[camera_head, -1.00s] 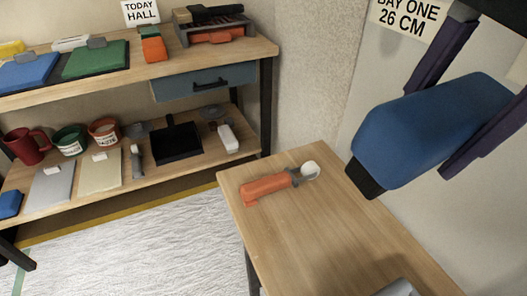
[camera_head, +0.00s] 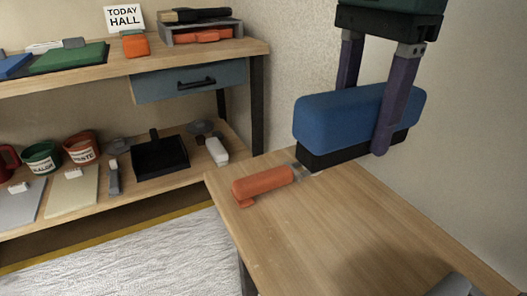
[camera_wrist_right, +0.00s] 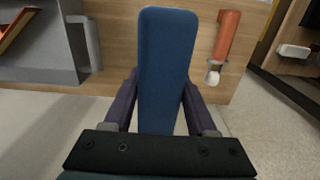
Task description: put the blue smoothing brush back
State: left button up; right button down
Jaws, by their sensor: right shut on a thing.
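The blue smoothing brush (camera_head: 345,118) has a blue body and a black lower edge. My right gripper (camera_head: 368,125) is shut on it, with one purple finger on each side, and holds it above the far part of the small wooden table (camera_head: 300,230). In the right wrist view the brush (camera_wrist_right: 165,70) stands between the two fingers (camera_wrist_right: 160,105). My left gripper is not in view.
An orange-handled tool (camera_head: 263,183) lies on the small table, its tip partly hidden behind the brush.

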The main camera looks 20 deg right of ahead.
jog(key=b, duration=0.5)
send_over(330, 248)
notch_tip(330, 248, down, 15)
jog(key=shift+a+r, duration=0.1)
jog(key=shift+a, duration=0.05)
notch_tip(330, 248, down, 4)
jog(key=shift+f+b, duration=0.2)
jog(key=shift+b, duration=0.3)
